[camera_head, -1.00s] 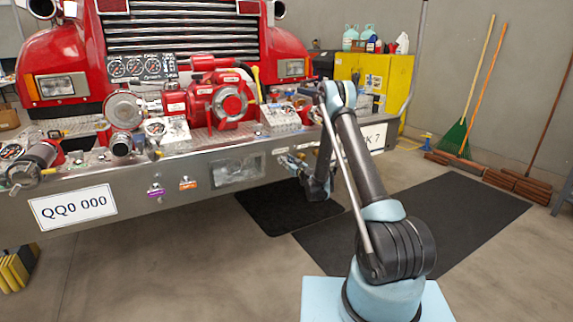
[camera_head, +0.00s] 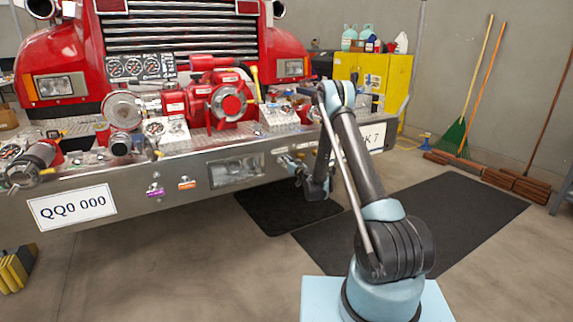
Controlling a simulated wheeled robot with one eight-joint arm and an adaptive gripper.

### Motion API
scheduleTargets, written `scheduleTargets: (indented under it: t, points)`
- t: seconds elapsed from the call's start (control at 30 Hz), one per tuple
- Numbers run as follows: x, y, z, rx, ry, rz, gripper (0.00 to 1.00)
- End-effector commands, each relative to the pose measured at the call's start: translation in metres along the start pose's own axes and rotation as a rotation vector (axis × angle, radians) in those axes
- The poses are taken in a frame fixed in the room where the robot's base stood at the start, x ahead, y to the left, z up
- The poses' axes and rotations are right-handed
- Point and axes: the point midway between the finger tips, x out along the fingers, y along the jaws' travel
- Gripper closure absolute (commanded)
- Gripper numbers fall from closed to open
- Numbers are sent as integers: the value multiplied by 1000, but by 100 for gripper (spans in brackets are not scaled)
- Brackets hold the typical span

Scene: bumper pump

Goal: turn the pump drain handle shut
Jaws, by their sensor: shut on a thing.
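A red pump (camera_head: 228,100) sits on the bumper of a red fire truck, in the upper middle of the head view. Small drain fittings with handles (camera_head: 284,160) are on the front face of the silver bumper (camera_head: 120,172), right of its inset lamp. My gripper (camera_head: 293,168) is at these fittings, in front of the bumper face, with its wrist just to the right. It is small in the picture. It is shut on a handle there, and the fingers hide most of that handle. The handle's exact angle cannot be told.
A purple-tagged fitting (camera_head: 155,190) and an orange-tagged fitting (camera_head: 187,184) are farther left on the bumper. Black mats (camera_head: 440,215) lie on the floor. A yellow cabinet (camera_head: 392,78) and brooms (camera_head: 482,75) stand behind at right. The floor in front is clear.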

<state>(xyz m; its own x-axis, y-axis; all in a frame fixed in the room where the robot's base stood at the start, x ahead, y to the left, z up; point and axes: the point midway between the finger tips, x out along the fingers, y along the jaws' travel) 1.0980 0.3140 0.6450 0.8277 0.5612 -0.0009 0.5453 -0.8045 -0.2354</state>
Motion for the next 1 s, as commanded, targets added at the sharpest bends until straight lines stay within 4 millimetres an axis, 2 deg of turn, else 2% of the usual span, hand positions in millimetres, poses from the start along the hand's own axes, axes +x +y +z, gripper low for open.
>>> scheduleTargets:
  t: [0.03,1.0]
  points:
    - [4,5,-1,43,2,7,100]
    - [4,19,5,960,8,8,100]
